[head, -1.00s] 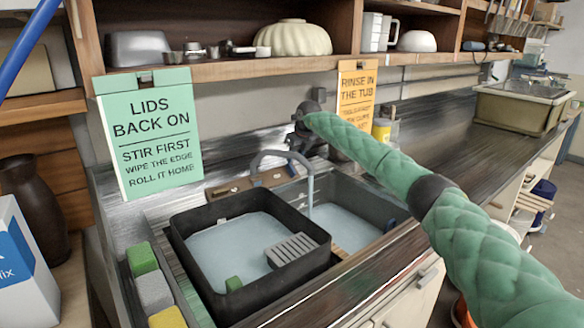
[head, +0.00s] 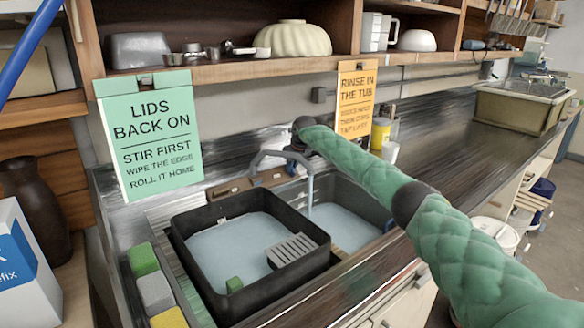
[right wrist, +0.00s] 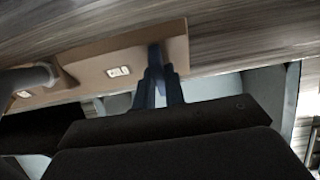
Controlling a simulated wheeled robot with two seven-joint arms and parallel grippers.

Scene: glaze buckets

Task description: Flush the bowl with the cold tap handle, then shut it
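The sink's bowl (head: 345,226) at the right holds pale water. A stream (head: 310,189) runs into it from the curved grey spout (head: 268,155). My right gripper (head: 292,153) is at the tap behind the spout, largely hidden by its own wrist. In the right wrist view its two narrow fingers (right wrist: 157,76) are close together around a slim blue piece, which looks like the cold tap handle (right wrist: 154,54), above a tan base (right wrist: 120,65). The exact contact is dark and hard to see. My left gripper is out of view.
A black tub (head: 300,268) with water, a grey grate and a green block fills the left side of the sink. Sponges (head: 155,291) line the left edge. Two signs (head: 150,135) hang from the shelf above. The counter at the right is largely clear.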

